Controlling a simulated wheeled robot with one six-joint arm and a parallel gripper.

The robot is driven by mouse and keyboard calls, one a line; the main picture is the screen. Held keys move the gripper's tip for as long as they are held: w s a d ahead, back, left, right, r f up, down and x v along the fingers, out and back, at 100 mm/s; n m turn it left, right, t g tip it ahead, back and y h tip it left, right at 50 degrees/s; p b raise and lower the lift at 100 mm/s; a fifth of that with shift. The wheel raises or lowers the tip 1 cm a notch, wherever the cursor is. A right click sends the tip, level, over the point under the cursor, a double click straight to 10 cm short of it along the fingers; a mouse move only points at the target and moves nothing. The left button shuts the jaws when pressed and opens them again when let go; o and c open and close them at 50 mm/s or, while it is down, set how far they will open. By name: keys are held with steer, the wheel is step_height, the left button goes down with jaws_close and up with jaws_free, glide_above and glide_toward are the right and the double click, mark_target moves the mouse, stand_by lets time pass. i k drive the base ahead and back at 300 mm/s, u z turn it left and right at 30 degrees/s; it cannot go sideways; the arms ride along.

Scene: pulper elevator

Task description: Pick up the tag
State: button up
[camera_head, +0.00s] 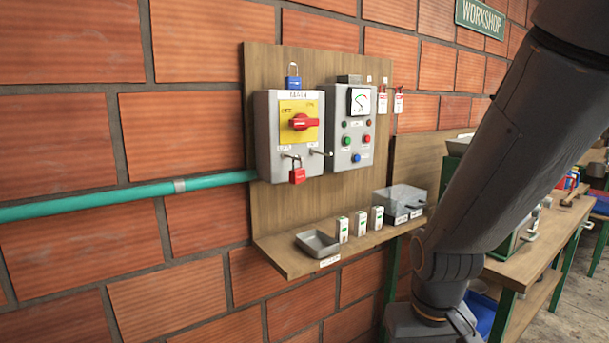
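Two small tags hang side by side at the right edge of the wooden wall board. Each is white with red at the top: the left tag (382,103) and the right tag (398,104). Their print is too small to read. Both hang upright and nothing covers them. My gripper is not in view; only a dark grey link of my arm shows, rising from the bottom and leaving the frame at the top right.
The board (259,215) carries a switch box (273,165) with a red padlock (297,175), a blue padlock (293,80), and a meter panel (345,150). Its shelf (275,250) holds a metal tray (318,243), several small white items and a clear box (400,197). A workbench (545,245) stands right.

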mark_target(397, 103)
steer(key=z, duration=0.45)
steer(key=k, duration=0.55)
steer(key=z, duration=0.85)
steer(key=i, duration=0.8)
steer(key=u, duration=0.55)
steer(key=i, duration=0.7)
steer(key=u, duration=0.7)
